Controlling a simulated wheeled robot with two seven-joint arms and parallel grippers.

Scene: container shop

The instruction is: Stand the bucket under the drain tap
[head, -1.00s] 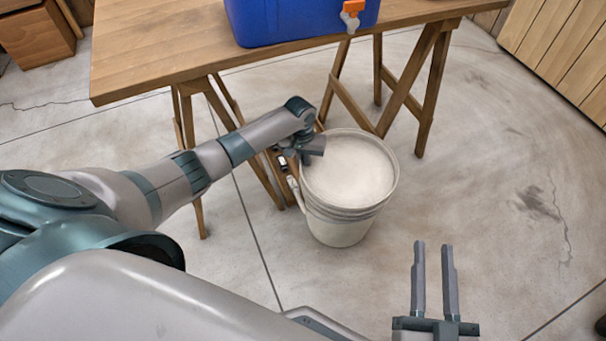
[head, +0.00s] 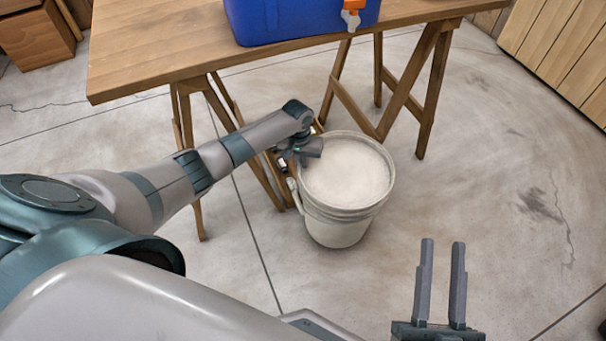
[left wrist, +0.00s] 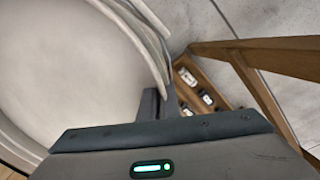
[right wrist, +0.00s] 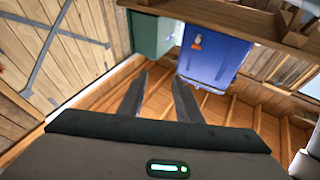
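The white bucket (head: 337,228) stands upright in front of the table, right of its left trestle; it also fills the left of the left wrist view (left wrist: 60,70). Its inside looks pale. My left gripper (head: 310,149) is at the left side of the bucket's rim. In the left wrist view its fingers (left wrist: 160,103) are close together at the rim, apparently shut on it; the tips are partly hidden. The orange and white drain tap (head: 352,14) is on the blue container (head: 285,22), overhanging the table edge. My right gripper (head: 440,285) is open and empty, off to the bucket's right.
The wooden table (head: 160,55) stands on trestles, whose right legs (head: 432,90) are behind and right of the bucket. Small items lie on a wooden shelf (left wrist: 210,85) by the left trestle. The concrete floor right of the bucket is clear. Wooden panels (head: 565,45) stand at the far right.

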